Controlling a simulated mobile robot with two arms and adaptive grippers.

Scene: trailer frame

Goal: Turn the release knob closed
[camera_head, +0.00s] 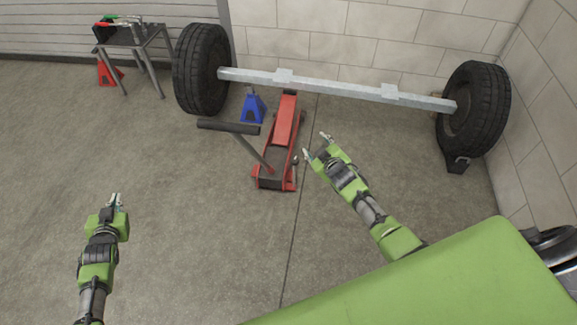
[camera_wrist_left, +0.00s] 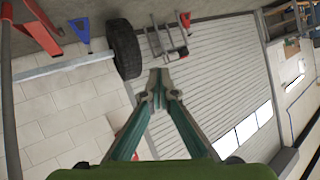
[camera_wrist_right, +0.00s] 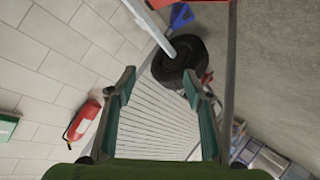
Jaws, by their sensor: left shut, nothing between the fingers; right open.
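The red floor jack (camera_head: 286,125) stands on the floor at the middle of the head view. Its dark T-shaped handle (camera_head: 229,127) leans up to the left. A small grey knob (camera_head: 295,160) shows on the jack's right side, near its rear end; I cannot tell how far it is turned. My right gripper (camera_head: 315,146) is open and empty, just right of the knob and apart from it in the picture. Its fingers (camera_wrist_right: 168,85) are spread in the right wrist view. My left gripper (camera_head: 115,199) is shut and empty, well left of the jack over bare floor.
An axle beam (camera_head: 340,87) with a tire at each end (camera_head: 202,70) (camera_head: 475,108) lies behind the jack along the wall. A blue jack stand (camera_head: 253,107) is beside the jack. A tool stand (camera_head: 133,38) and red jack stand (camera_head: 108,72) are far left. The left floor is clear.

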